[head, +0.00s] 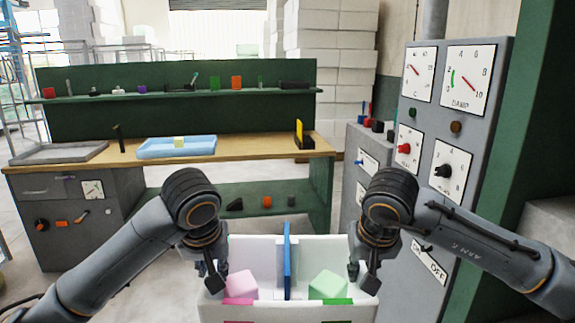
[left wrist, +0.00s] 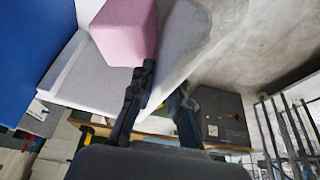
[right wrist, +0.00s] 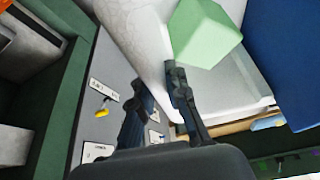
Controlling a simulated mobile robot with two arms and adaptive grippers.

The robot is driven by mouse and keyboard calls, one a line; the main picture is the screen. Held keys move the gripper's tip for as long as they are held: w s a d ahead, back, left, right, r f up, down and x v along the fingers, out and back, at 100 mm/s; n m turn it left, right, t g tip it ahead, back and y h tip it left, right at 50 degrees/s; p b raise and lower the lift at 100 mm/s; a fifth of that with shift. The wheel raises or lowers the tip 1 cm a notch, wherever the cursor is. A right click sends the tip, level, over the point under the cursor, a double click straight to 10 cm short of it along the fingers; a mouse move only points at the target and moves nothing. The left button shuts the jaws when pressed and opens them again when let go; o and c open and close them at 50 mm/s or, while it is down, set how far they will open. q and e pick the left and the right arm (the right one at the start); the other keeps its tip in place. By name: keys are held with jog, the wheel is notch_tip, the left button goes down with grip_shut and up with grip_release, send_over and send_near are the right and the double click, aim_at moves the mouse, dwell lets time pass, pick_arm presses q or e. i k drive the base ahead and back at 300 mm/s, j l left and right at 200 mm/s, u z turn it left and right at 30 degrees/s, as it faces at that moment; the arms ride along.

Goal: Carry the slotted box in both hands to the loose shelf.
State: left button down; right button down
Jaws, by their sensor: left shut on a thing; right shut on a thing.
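The slotted box (head: 262,250) is a white open box at the bottom middle of the head view. A blue divider (head: 287,262) stands upright in it. A pink block (head: 241,284) lies on the left side and a pale green block (head: 328,285) on the right. My left gripper (head: 213,282) is shut on the box's left wall, which also shows in the left wrist view (left wrist: 178,50). My right gripper (head: 364,277) is shut on the right wall, seen in the right wrist view (right wrist: 140,35). I cannot tell which shelf is the loose shelf.
A workbench (head: 245,150) with a blue tray (head: 150,153), a grey tray (head: 50,157) and a green lower shelf (head: 265,222) stands ahead. A grey panel with dials (head: 425,130) stands close on the right. White stacked blocks (head: 330,40) are behind. Floor shows left of the box.

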aim_at(63, 156)
jog(key=i+j, duration=0.25)
jog(key=j, duration=0.25)
jog(key=i+j, duration=0.25)
jog(key=j, duration=0.25)
jog(key=i+j, duration=0.25)
jog(key=j, duration=0.3)
jog(key=i+j, duration=0.25)
jog(key=j, duration=0.25)
jog(key=i+j+u, duration=0.1)
jog(key=i+j, duration=0.15)
jog(key=j, duration=0.25)
jog(key=i+j, duration=0.3)
jog(key=j, duration=0.2)
jog(key=i+j, duration=0.25)
jog(key=j, duration=0.25)
jog(key=i+j, duration=0.25)
jog(key=j, duration=0.25)
jog(key=i+j+u, duration=0.2)
jog(key=i+j, duration=2.45)
